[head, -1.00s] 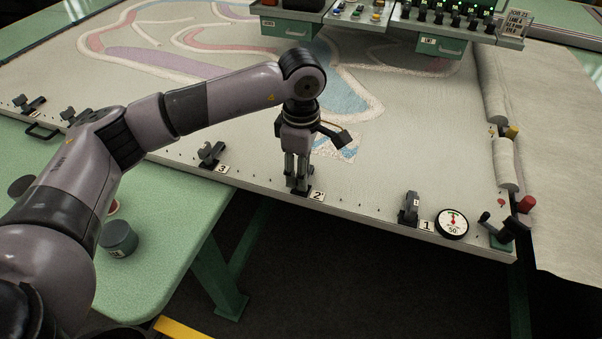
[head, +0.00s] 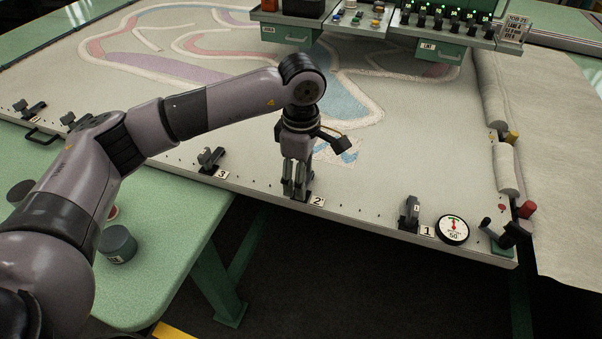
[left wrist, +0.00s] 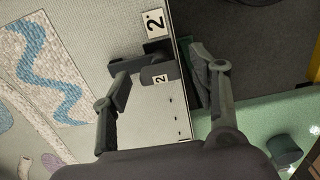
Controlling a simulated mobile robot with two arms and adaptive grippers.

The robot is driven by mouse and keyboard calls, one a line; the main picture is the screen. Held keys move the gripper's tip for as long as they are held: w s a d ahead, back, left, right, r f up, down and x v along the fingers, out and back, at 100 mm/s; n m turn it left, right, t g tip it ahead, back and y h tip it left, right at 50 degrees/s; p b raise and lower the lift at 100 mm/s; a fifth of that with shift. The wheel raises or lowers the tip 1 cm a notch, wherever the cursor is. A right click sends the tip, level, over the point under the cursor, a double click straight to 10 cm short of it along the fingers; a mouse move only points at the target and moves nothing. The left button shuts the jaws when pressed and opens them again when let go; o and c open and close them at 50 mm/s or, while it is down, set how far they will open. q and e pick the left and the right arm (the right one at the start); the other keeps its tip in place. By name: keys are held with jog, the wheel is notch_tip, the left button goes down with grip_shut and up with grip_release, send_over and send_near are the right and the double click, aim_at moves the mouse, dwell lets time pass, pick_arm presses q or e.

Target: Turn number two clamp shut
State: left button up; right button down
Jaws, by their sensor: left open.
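Clamp number two (left wrist: 155,74) is a small dark clamp with a "2" tag, on the frame's front edge beside a white "2" plate (head: 317,201). In the head view my gripper mostly hides it. My left gripper (head: 296,194) points down over this clamp. In the left wrist view its open fingers (left wrist: 160,76) stand on either side of the clamp, one over the cloth and one beyond the frame's edge. I see a gap beside the clamp and cannot make out contact. The clamp's lever position is hard to tell. My right gripper is not in view.
Clamp three (head: 210,160) stands to the left and clamp one (head: 410,212) to the right, near a round dial (head: 453,229) and a crank (head: 490,232). A control console (head: 390,22) hangs over the cloth. A green table (head: 160,270) holds a dark canister (head: 118,244).

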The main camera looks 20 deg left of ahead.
pick_arm(q)
notch_tip(320, 180, up, 12)
dwell(0.6)
dwell(0.4)
